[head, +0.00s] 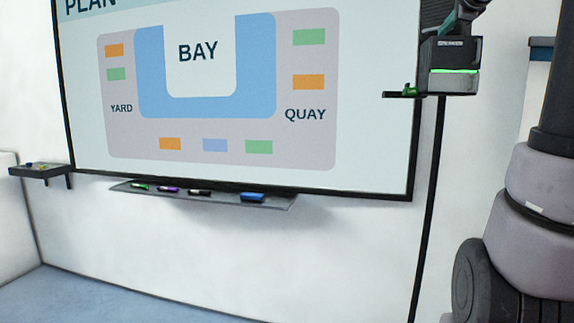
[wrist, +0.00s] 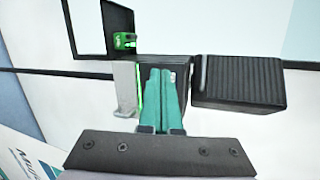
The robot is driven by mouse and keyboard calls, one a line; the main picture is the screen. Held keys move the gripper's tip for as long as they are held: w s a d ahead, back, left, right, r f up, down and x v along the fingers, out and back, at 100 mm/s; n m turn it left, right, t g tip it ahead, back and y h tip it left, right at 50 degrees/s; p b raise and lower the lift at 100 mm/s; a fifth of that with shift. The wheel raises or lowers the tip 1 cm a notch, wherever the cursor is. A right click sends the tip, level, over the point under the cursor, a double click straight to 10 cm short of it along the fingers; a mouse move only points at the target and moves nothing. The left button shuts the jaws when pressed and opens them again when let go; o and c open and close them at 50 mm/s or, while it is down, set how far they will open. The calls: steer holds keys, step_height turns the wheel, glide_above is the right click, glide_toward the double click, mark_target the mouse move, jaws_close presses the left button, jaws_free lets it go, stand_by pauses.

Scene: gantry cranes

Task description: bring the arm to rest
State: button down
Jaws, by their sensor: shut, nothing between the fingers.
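My gripper (wrist: 163,75) shows in the wrist view as two teal fingers pressed together, with nothing between them. The fingertips are in front of a dark box (wrist: 150,66) with a green light strip; I cannot tell whether they touch it. In the head view the same box (head: 450,56) hangs at the upper right, its green strip lit. A teal part of my gripper (head: 459,16) shows just above it, cut off by the top edge. My arm's lower links fill the right side of the head view.
A large whiteboard (head: 200,130) with a bay plan fills the wall. Its tray (head: 225,200) holds markers and a blue eraser (head: 252,197). A small dark shelf (head: 40,172) is at left. A green item (wrist: 124,41) sits beside the box. A ridged black block (wrist: 238,82) is right of the fingers.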

steer(key=s+a+f+n+g+y, duration=0.35)
steer(key=s+a+f+n, duration=0.65)
steer(key=s+a+f, duration=0.5)
steer(key=s+a+f+n+g, duration=0.2)
steer(key=s+a+f+n, duration=0.1)
steer(key=s+f, duration=0.2)
steer(key=s+a+f+n+g, duration=0.2)
steer(key=s+a+f+n, duration=0.1)
steer(key=f, duration=0.6)
steer(key=shift+s+a+f+n, duration=0.15)
steer(key=shift+s+a+n, duration=0.25)
steer(key=shift+s, duration=0.65)
steer(key=shift+a, duration=0.1)
